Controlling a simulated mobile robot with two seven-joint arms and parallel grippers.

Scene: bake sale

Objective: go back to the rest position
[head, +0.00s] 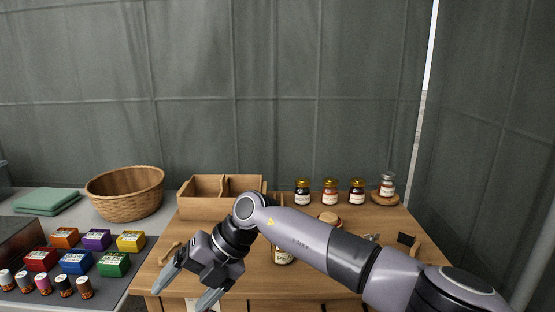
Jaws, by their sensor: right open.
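My right arm reaches in from the right across the wooden table (163,240). My right gripper (190,284) is open and empty. It hangs over the table's front left edge, with its fingers pointing down and to the left. A jar (282,256) with a label stands on the table just behind my arm and is partly hidden by it. My left gripper does not show.
A wooden divided box (193,209) and several labelled jars (330,192) stand along the table's back. A wicker basket (126,196), green cloths (47,200), coloured boxes (76,262) and small bottles (43,284) are on the grey surface at left.

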